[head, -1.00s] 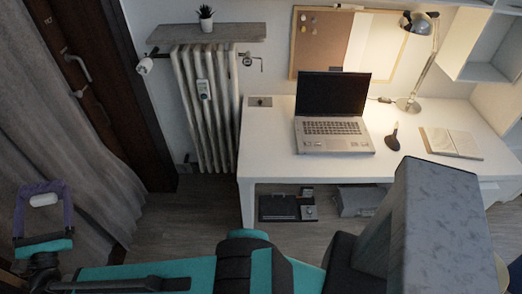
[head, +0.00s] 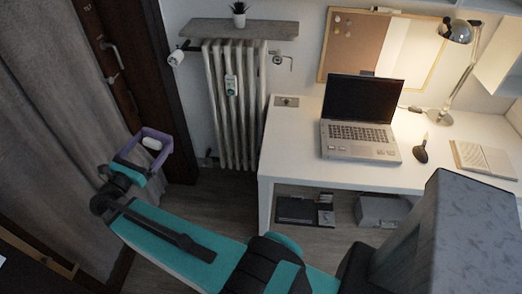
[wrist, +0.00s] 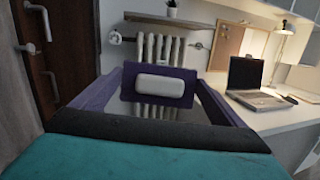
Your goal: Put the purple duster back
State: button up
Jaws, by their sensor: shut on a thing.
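The purple duster (wrist: 127,86) is a flat purple piece with a rounded white block on its face. In the wrist view it is held out in front, upright, between the two purple fingers of my gripper (wrist: 160,88). My gripper is shut on its left and right sides. In the head view my gripper (head: 150,146) is at the left, in front of the dark door frame, with the white block of the duster (head: 152,143) showing between the fingers. The duster is in the air, left of the radiator and well apart from the desk.
A cork-and-white board (head: 372,48) is on the wall. A radiator (head: 232,120) stands under a grey shelf (head: 240,28). Curtain at left.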

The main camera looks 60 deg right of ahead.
jog(key=s+d+f+m+g+y+b, duration=0.1)
jog(key=s+d+f+m+g+y, duration=0.3)
jog(key=s+d, duration=0.65)
jog(key=s+d+f+m+g+y+b, duration=0.1)
jog(key=s+d+f+m+g+y, duration=0.25)
jog(key=s+d, duration=0.75)
jog(key=s+d+f+m+y+b, duration=0.1)
jog(key=s+d+f+m+y, duration=0.1)
jog(key=s, duration=0.6)
jog(key=s+d+f+m+t+y+b, duration=0.1)
jog(key=s+d+y, duration=0.3)
jog(key=s, duration=0.5)
jog(key=s+d+f+m+y+b, duration=0.1)
jog(key=s+d+f+m+y, duration=0.2)
jog(key=s, duration=0.6)
jog(key=shift+s+d+f+m+y, duration=0.15)
jog(key=shift+d+f+m+y, duration=0.25)
jog(key=shift+d, duration=0.2)
jog(key=shift+t, duration=0.25)
